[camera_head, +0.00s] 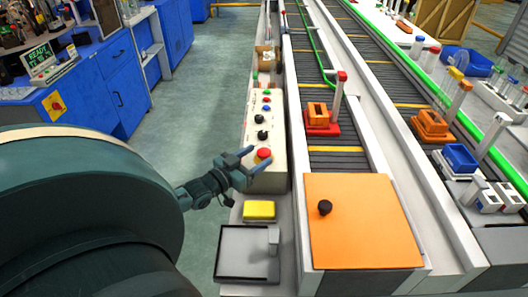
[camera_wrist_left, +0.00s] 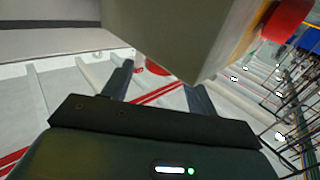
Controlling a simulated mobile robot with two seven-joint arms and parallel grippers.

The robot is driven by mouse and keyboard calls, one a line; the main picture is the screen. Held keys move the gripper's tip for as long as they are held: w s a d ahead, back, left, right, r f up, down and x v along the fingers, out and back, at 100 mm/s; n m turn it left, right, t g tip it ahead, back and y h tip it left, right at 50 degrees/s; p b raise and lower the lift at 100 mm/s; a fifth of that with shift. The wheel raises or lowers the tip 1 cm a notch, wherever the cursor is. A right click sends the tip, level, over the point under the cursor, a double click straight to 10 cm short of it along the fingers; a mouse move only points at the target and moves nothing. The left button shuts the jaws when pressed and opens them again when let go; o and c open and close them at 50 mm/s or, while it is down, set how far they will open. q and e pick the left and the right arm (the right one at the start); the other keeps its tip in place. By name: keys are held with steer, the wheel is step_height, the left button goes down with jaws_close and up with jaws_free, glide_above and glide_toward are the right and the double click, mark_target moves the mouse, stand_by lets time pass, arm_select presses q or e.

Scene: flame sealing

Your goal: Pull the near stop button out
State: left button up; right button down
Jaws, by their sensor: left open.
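The near stop button (camera_head: 264,153) is a red mushroom head near the front end of the pale control box (camera_head: 268,179). My left gripper (camera_head: 242,165) is open, with its fingers at the left side of the box near the button. They are not around the button. In the left wrist view the box (camera_wrist_left: 175,35) fills the top middle, beyond and above my open fingers (camera_wrist_left: 160,88). A red button (camera_wrist_left: 287,18) on a yellow base shows at the upper right, outside the fingers. My right gripper is not in view.
A yellow block (camera_head: 259,210) and a grey tray (camera_head: 243,252) lie just in front of the box. An orange panel with a black knob (camera_head: 325,207) stands to the right. Smaller knobs (camera_head: 262,134) sit behind the button. Open floor lies left of the box.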

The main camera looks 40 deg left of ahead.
mark_target(259, 155)
arm_select(q)
steer(key=shift+w+d, duration=0.15)
steer(key=shift+w, duration=1.7)
